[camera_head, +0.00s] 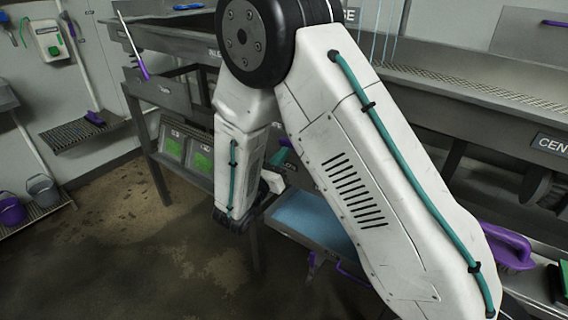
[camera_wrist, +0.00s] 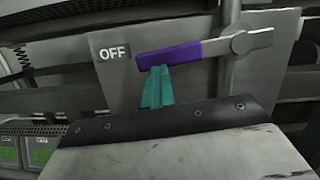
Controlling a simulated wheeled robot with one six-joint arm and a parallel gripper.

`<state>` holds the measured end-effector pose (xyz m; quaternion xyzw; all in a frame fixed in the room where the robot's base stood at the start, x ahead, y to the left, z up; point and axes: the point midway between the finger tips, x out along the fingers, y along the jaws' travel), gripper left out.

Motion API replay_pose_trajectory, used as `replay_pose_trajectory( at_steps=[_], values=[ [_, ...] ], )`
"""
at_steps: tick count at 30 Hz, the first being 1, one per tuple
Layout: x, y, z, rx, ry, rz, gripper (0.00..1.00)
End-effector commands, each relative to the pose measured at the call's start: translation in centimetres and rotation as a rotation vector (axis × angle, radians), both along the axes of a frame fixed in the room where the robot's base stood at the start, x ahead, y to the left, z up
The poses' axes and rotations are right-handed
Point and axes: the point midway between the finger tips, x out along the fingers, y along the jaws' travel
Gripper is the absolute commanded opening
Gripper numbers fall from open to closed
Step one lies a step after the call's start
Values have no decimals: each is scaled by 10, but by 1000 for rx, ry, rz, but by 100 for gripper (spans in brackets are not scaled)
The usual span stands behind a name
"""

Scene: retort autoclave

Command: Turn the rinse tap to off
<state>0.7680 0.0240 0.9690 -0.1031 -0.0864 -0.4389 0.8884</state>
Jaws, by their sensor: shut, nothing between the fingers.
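The rinse tap's lever (camera_wrist: 170,57) has a purple sleeve and a grey metal end with a round pivot (camera_wrist: 241,43) at the right. It lies nearly level, tilted slightly down to the left. My gripper (camera_wrist: 158,72) has teal fingers, shut and empty. Their tips are at the lower edge of the purple sleeve near its left end; I cannot tell for sure whether they touch. In the head view my gripper is mostly hidden behind my arm.
A grey plate (camera_wrist: 280,75) backs the lever, with a vertical pipe (camera_wrist: 229,14) behind the pivot. A blue-lined tray (camera_head: 312,218) and green-fronted boxes (camera_head: 200,158) sit under the steel bench. Buckets (camera_head: 43,190) stand on a rack at left. The floor at lower left is clear.

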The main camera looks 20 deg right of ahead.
Motion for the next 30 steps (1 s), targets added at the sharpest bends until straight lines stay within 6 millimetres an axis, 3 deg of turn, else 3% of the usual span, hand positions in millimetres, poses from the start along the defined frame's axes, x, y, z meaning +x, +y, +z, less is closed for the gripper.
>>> replay_pose_trajectory(
  at_steps=[1,11,17,20,24,30],
  values=[
    [0,-10,1,0,1,-21,0],
    [-1,-20,-1,3,4,-33,0],
    [-2,-18,-25,-1,6,-30,0],
    [-4,-9,-44,-4,7,-21,0],
    [-24,27,-50,-7,4,-10,0],
    [-48,61,-58,-8,2,-6,0]
  ],
)
